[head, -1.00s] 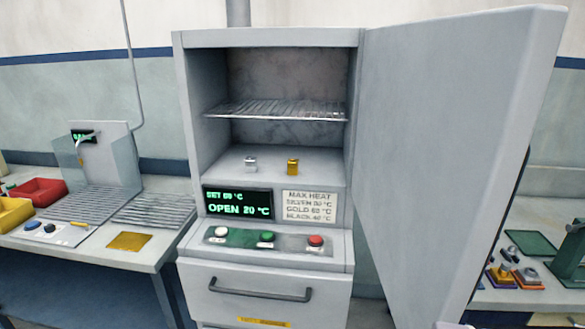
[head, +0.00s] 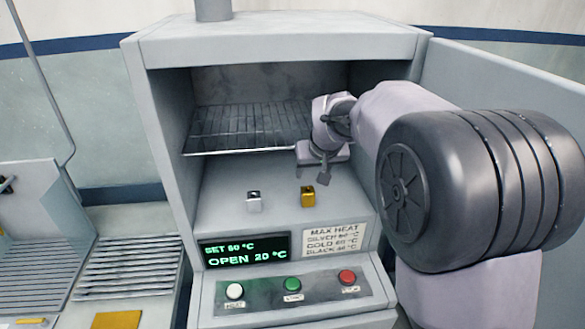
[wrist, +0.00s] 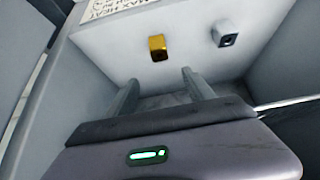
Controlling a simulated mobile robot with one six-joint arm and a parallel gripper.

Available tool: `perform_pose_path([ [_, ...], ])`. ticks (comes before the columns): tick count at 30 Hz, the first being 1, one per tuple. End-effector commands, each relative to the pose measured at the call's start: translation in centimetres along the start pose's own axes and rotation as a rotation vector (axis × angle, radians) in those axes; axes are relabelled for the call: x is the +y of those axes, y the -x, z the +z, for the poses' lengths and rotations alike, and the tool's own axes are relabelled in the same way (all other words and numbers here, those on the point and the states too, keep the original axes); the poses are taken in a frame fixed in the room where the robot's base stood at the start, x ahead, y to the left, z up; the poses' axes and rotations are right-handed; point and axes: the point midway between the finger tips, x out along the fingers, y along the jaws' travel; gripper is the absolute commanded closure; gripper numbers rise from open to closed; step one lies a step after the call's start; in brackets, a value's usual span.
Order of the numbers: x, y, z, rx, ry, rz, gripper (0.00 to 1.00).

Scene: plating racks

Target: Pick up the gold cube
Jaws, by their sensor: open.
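The gold cube (head: 307,196) sits on the floor of the open oven, right of a silver cube (head: 254,201). My gripper (head: 322,180) is inside the oven, above and a little behind the gold cube, with its fingers pointing down. In the wrist view my gripper (wrist: 160,80) is open and empty, its two fingers apart. There the gold cube (wrist: 158,48) lies just beyond the fingertips, roughly in line with the gap between them. The silver cube (wrist: 228,36) is to the right of the fingers in that view.
A wire shelf (head: 245,130) spans the oven above the cubes, close to my gripper. The open door (head: 500,80) stands at the right beside my arm. A display (head: 245,250) and a panel with buttons (head: 292,284) are below the oven opening.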

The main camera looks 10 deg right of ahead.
Motion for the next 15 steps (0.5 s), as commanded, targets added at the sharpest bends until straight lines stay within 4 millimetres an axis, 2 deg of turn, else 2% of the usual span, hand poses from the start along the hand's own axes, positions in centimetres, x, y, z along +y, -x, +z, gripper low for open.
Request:
perform_pose_path([
  [1,0.0,-1.8,0.4,-0.005,0.0,0.0,0.38],
  [3,0.0,-4.0,0.5,-0.005,-0.002,-0.001,0.38],
  [7,-0.1,-7.8,0.5,-0.005,-0.002,-0.001,0.38],
  [9,-0.1,-9.2,0.4,-0.003,-0.002,-0.001,0.38],
  [15,-0.3,-11.8,0.7,-0.004,-0.003,-0.001,0.38],
])
